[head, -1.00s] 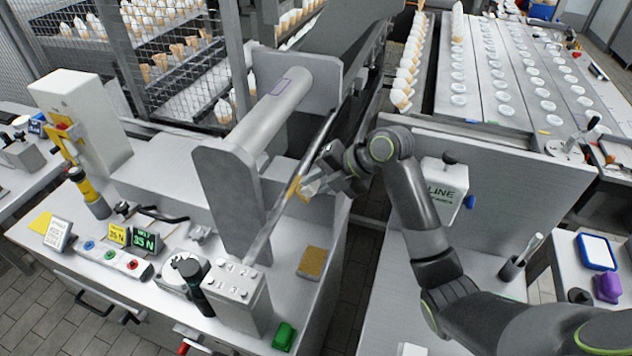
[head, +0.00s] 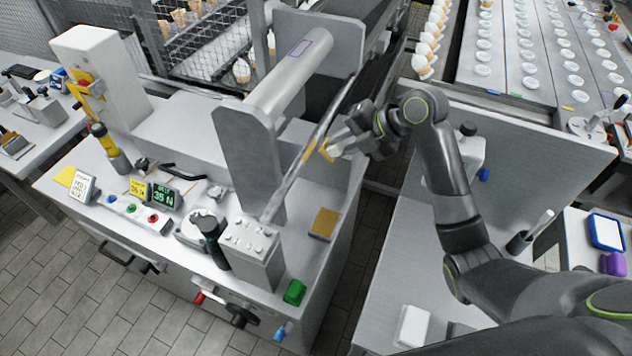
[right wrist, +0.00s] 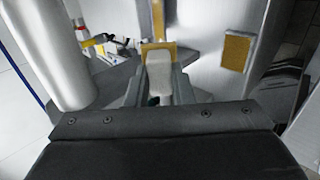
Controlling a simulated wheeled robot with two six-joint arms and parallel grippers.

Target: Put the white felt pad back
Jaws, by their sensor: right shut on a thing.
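My right gripper (head: 345,143) is shut on a small white block with an ochre front edge (head: 327,151). In the right wrist view, the white block (right wrist: 159,76) sits between the fingers (right wrist: 160,95), its ochre edge facing away from me. The held block is just right of a slanted metal strip (head: 290,180) with an ochre patch (head: 308,155); I cannot tell whether they touch. A separate white pad (head: 412,325) lies on the right bench. I cannot tell which white piece is the felt pad. My left gripper is not in view.
A flat ochre pad (head: 324,223) and a green block (head: 294,292) lie on the machine table near its right edge. A grey roller (head: 283,82) and upright plate (head: 247,150) stand left of my gripper. A floor gap (head: 352,265) separates table and bench.

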